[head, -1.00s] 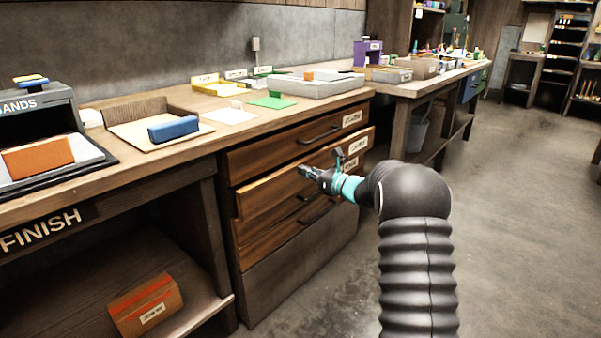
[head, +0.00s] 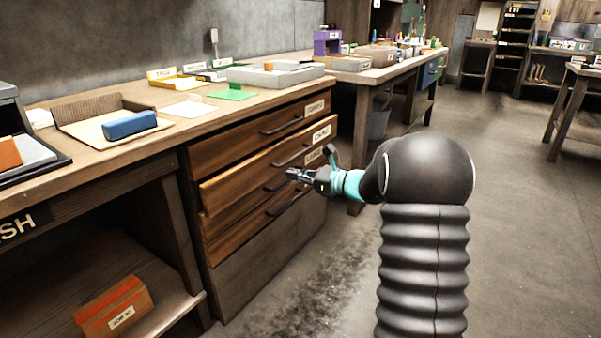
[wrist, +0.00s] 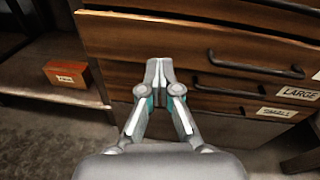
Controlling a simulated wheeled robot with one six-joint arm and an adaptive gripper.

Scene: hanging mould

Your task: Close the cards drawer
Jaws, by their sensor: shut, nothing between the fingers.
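A wooden drawer (head: 245,172) in the cabinet stands pulled out a little past the drawers above and below it. Its label (head: 321,133) is too small to read surely, but it may be the cards drawer. In the wrist view the pulled-out drawer front (wrist: 150,40) spans the upper part, with a dark handle (wrist: 255,68) right of my gripper. My gripper (head: 290,174) is shut and empty, in front of the drawers near their right side. In the wrist view its fingertips (wrist: 159,65) overlap the drawer front; contact cannot be told.
Below are drawers labelled LARGE (wrist: 298,93) and SMALL (wrist: 276,112). A closed-looking top drawer (head: 240,137) is above. The bench top (head: 170,150) carries trays and a blue block (head: 130,125). An orange box (head: 115,306) sits on the low shelf. Floor at right is open.

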